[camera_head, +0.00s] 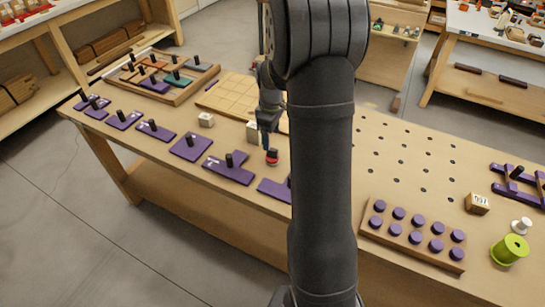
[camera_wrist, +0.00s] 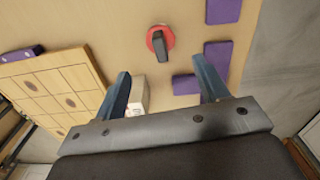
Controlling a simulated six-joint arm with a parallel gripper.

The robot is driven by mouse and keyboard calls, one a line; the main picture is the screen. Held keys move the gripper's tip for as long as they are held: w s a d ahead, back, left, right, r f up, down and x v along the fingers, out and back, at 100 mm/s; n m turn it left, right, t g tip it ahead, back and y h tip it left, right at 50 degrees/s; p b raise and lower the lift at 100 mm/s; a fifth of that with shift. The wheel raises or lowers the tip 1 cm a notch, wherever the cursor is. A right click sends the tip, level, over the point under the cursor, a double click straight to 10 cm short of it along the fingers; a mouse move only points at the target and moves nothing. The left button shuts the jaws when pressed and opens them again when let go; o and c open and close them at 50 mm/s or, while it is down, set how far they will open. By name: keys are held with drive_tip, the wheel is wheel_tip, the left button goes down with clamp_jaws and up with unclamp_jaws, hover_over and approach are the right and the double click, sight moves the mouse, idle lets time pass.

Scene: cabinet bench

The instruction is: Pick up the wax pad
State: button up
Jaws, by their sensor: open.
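A small round red pad with a dark block-like handle (camera_head: 272,157), which looks like the wax pad, sits on the wooden bench (camera_head: 380,130). The pad also shows in the wrist view (camera_wrist: 168,36), near the top middle, beyond the fingertips. My gripper (camera_wrist: 161,68) is open, its two blue-grey fingers apart with nothing held between them. In the head view my gripper (camera_head: 268,128) hangs just above and behind the pad, and my arm hides part of the bench.
Purple plates with dark pegs (camera_head: 230,168) lie along the front edge. A pale cube (camera_head: 206,120) and a gridded wooden board (camera_head: 232,93) are nearby. A block of purple pegs (camera_head: 412,235) and a green spool (camera_head: 510,249) stand at right. The perforated area is clear.

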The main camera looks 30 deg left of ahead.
sight(272, 149)
drive_tip(key=f, duration=0.8)
drive_tip(key=shift+d+f, duration=0.25)
drive_tip(key=shift+f, duration=0.05)
drive_tip(key=c, duration=1)
